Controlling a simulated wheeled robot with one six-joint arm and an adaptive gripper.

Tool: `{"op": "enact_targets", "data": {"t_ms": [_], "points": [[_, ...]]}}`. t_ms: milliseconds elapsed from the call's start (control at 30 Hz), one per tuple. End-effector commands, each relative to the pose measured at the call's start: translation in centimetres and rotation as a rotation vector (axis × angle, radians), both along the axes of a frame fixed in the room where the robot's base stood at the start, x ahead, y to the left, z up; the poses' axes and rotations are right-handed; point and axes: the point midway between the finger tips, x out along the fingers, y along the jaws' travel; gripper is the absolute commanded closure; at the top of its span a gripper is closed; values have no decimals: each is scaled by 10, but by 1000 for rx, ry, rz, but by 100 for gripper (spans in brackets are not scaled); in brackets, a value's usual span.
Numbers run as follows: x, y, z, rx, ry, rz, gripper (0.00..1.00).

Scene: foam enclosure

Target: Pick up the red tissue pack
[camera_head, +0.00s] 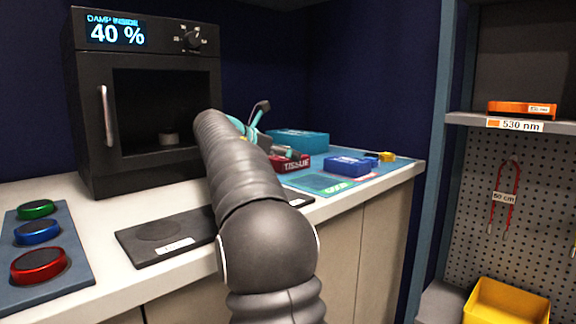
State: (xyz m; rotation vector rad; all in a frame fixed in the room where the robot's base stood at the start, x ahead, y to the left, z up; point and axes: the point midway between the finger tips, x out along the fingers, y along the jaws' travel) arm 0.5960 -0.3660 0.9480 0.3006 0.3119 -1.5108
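The red tissue pack (294,165), marked "TISSUE", lies on a blue mat (385,172) on the counter. Its left part is hidden behind my arm, and my gripper covers part of its top. My gripper (288,153), teal and dark grey, is at the far end of my arm, over or right at the pack. Its fingers are small and partly hidden. I cannot tell whether they touch the pack or how far apart they are.
A teal box (300,139) stands behind the pack, and a blue pack (350,165) lies to its right beside a small yellow item (386,157). A black cabinet (145,170) reading 40 % stands left. Coloured buttons (37,232) sit at the front left.

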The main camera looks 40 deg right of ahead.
Motion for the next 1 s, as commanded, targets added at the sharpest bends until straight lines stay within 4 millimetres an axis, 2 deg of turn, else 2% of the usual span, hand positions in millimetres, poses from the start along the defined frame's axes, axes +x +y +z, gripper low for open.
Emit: {"op": "enact_targets", "data": {"t_ms": [33,167,400,433,467,667,1000], "points": [[0,-7,-7,1,2,-2,0],[1,-22,-11,1,-1,-1,0],[1,-25,-12,0,0,0,0],[1,-25,-12,0,0,0,3],[1,-25,-12,0,0,0,10],[1,-25,-12,0,0,0,60],[1,-25,-11,0,0,0,62]]}}
